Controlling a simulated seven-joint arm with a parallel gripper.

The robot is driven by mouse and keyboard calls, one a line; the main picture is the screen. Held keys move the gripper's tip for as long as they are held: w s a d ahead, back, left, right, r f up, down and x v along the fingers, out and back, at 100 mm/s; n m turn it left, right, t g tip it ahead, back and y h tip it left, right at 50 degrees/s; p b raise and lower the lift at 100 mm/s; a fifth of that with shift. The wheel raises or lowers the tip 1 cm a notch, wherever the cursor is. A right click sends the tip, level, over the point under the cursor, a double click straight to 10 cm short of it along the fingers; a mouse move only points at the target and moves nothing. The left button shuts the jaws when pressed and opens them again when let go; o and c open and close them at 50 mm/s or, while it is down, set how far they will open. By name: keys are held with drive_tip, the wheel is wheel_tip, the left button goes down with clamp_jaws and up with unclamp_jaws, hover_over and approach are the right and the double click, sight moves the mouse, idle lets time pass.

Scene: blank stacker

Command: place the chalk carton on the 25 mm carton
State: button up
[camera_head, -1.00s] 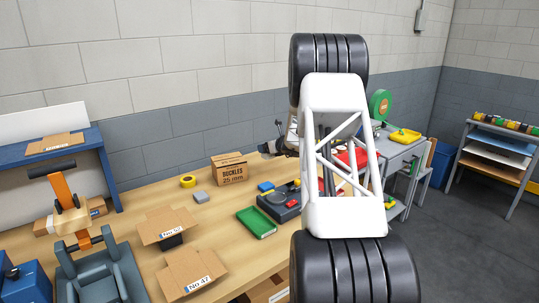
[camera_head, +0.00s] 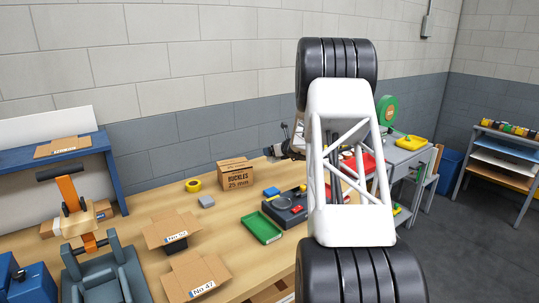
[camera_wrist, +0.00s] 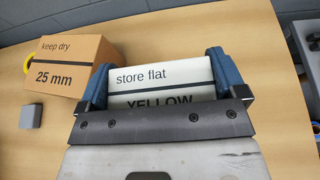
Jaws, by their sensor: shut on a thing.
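The white carton, marked "store flat" and "YELLOW" (camera_wrist: 150,78), is between the blue fingers of my gripper (camera_wrist: 162,74) in the wrist view. I take it as the chalk carton. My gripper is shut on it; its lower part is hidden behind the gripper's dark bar. The brown 25 mm carton (camera_wrist: 75,64) stands on the bench just left of the held carton in the wrist view. In the head view the 25 mm carton (camera_head: 236,174), marked "BUCKLES", stands near the back wall, its top clear. The held carton cannot be made out there.
A grey block (camera_wrist: 31,116) and yellow tape roll (camera_head: 194,185) lie left of the 25 mm carton. Open cartons (camera_head: 170,232) stand in front. The back wall is close.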

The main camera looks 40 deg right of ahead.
drive_tip(key=s+a+r+n+y, duration=0.1)
drive_tip(key=s+a, duration=0.1)
drive_tip(key=a, duration=0.6)
drive_tip(key=s+a+r+n+y, duration=0.2)
drive_tip(key=a, duration=0.6)
drive_tip(key=s+a+r+n+g+y, duration=0.1)
drive_tip(key=s+a+r+y, duration=0.1)
drive_tip(key=a, duration=0.6)
drive_tip(key=shift+s+r, duration=0.15)
drive_tip(key=shift+s, duration=0.4)
drive_tip(key=shift+w+d, duration=0.1)
drive_tip(key=shift+w, duration=0.05)
hover_over(232, 163)
drive_tip(key=shift+f, duration=0.75)
drive_tip(key=shift+f, duration=1.75)
drive_tip(key=shift+f, duration=0.1)
